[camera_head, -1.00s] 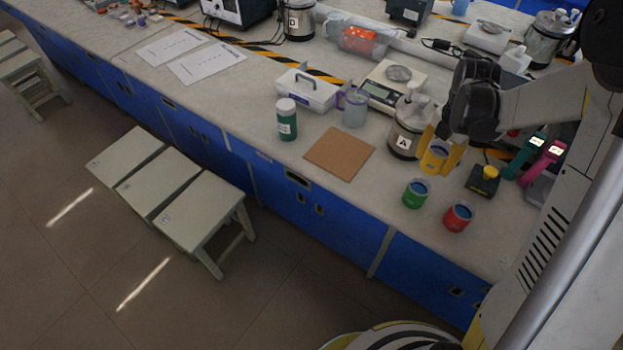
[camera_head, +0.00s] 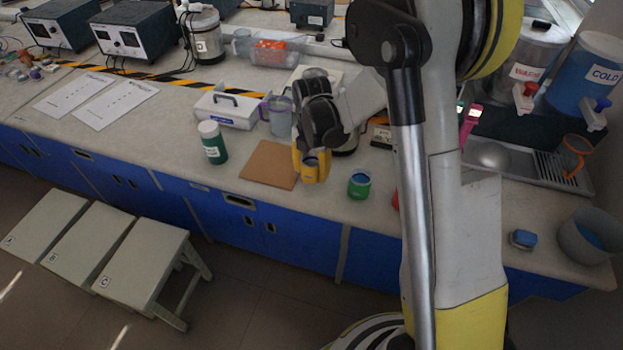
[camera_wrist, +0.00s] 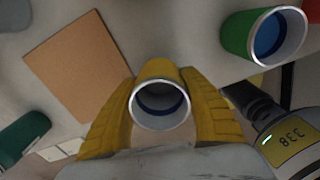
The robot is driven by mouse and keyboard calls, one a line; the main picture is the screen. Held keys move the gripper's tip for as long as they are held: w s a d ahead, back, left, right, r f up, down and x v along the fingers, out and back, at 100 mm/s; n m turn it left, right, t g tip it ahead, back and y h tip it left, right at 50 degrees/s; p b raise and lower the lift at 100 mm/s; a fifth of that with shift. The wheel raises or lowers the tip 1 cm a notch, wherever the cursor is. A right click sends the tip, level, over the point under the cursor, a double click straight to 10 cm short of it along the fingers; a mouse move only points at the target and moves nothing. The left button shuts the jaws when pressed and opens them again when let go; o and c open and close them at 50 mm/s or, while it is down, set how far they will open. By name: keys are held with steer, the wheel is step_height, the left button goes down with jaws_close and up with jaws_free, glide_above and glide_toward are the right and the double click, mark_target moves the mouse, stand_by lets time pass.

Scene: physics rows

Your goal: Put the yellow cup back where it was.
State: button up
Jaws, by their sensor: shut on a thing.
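The yellow cup (camera_head: 309,172) is held between the yellow fingers of my gripper (camera_head: 310,165), which is shut on it. In the wrist view the yellow cup (camera_wrist: 160,97) shows its open rim and dark blue inside, with a finger of my gripper (camera_wrist: 160,112) on each side. It is near the counter's front, between the brown square board (camera_head: 269,164) and the green cup (camera_head: 359,184). Whether its base touches the counter is hard to tell. The green cup (camera_wrist: 262,36) also shows at the wrist view's upper right.
A green bottle (camera_head: 213,142) stands left of the board. A clear jug with purple handle (camera_head: 279,115) and a white box (camera_head: 229,108) stand behind it. A red cup (camera_head: 396,200) is mostly hidden by my arm. A sink tray (camera_head: 520,165) lies at right.

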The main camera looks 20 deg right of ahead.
mark_target(311, 178)
steer(key=shift+f+b, duration=0.45)
steer(key=shift+f, duration=0.95)
steer(key=shift+f, duration=0.2)
steer(key=o, duration=1.3)
steer(key=shift+c, duration=0.2)
steer(key=shift+r, duration=0.1)
